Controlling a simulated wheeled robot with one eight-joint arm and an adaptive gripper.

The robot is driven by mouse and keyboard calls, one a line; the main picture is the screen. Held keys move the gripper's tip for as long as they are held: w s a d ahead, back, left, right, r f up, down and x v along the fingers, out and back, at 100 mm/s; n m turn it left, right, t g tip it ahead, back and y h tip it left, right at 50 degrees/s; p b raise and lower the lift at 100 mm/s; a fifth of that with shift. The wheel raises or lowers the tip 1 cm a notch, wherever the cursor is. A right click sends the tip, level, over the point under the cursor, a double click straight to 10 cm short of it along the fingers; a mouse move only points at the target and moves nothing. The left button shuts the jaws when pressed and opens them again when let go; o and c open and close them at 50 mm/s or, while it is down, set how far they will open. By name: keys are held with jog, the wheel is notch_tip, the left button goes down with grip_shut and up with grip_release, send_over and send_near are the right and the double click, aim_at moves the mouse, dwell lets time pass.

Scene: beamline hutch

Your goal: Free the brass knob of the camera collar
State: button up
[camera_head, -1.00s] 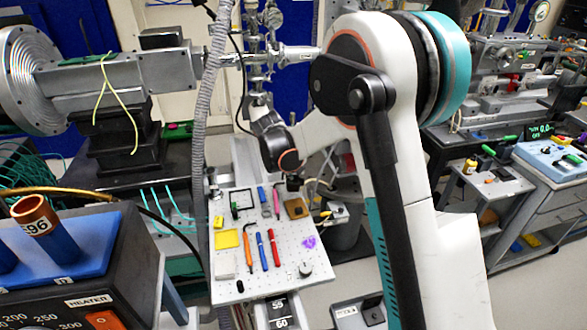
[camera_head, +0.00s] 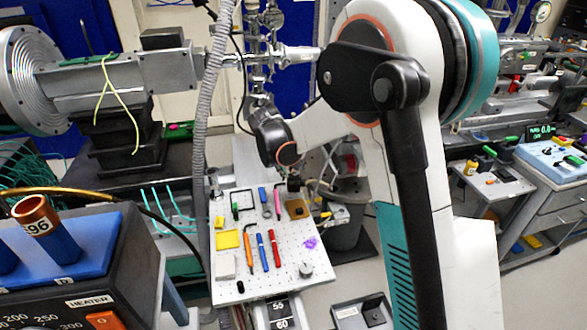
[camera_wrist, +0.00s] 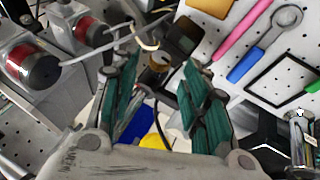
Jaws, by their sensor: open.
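In the wrist view my gripper (camera_wrist: 157,70) is open, its two green-padded fingers spread apart. A small brass round part (camera_wrist: 159,62), which looks like the knob, shows between the fingertips. I cannot tell whether it lies between the pads or beyond them, and no contact is visible. A pale ring (camera_wrist: 147,37) with a thin cable sits just above it, and a black block (camera_wrist: 185,36) is to its upper right. The collar itself is not clearly made out. In the head view my gripper and the knob cannot be made out near the wrist joint.
A perforated board (camera_head: 235,276) holds pens, a wrench (camera_head: 266,202) and a brown pad (camera_head: 297,208). In the wrist view two red-banded cylinders (camera_wrist: 28,64) (camera_wrist: 90,30) stand at upper left. A grey hose (camera_head: 205,130) hangs left of the board. The heater box (camera_head: 95,270) is at lower left.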

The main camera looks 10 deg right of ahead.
jog(key=v, duration=0.8)
jog(key=shift+s+r, duration=0.15)
jog(key=shift+r, duration=0.25)
